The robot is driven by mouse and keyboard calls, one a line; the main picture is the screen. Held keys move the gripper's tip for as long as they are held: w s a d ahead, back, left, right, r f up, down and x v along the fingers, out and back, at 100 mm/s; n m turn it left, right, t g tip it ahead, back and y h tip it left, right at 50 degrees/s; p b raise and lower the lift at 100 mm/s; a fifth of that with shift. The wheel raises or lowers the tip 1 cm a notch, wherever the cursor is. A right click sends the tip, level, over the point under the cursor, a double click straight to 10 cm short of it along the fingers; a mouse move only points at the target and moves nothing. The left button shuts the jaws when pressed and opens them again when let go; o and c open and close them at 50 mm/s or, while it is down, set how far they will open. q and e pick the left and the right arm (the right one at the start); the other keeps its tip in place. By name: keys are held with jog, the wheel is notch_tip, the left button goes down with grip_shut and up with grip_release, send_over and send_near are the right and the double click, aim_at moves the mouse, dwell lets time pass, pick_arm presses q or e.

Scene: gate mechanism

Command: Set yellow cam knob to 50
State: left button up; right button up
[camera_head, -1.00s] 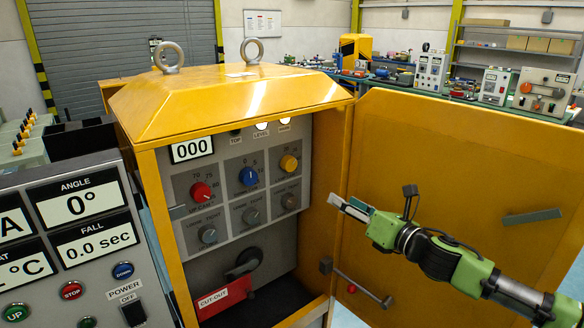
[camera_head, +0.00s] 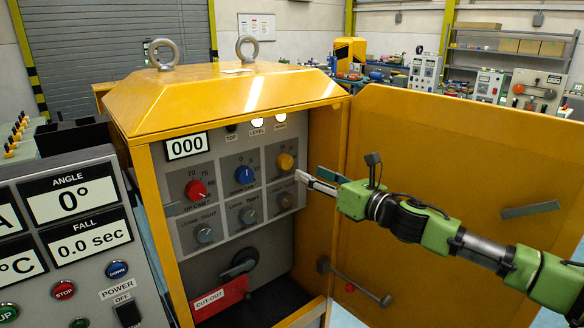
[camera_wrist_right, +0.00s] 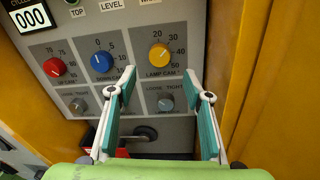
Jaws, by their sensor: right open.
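The yellow cam knob (camera_head: 285,161) is at the upper right of the grey panel inside the open yellow cabinet. My left gripper is not in view.
A red knob (camera_head: 196,190) and a blue knob (camera_head: 243,175) sit left of the yellow one. Small grey knobs, such as the right one (camera_head: 286,200), are below. The open cabinet door (camera_head: 440,150) stands on the right, behind my right arm. A display (camera_head: 187,146) reads 000.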

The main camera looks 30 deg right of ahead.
aim_at(288, 163)
jog(key=w+p, duration=0.1)
jog(key=w, duration=0.1)
jog(key=w+p, duration=0.1)
jog(key=w, duration=0.1)
jog(key=shift+w+a+r, duration=0.15)
jog(key=shift+a+r, duration=0.05)
jog(key=shift+w+a+p, duration=0.25)
jog(key=shift+w+p, duration=0.7)
jog(key=shift+w, duration=0.35)
jog(key=shift+w+a+f+p, duration=0.1)
jog(key=shift+w+p, duration=0.1)
jog(key=shift+w, duration=0.25)
jog(key=shift+w+a+f+p, duration=0.1)
jog(key=shift+w+p, duration=0.05)
jog(key=shift+w, duration=0.3)
jog(key=c, duration=1.1)
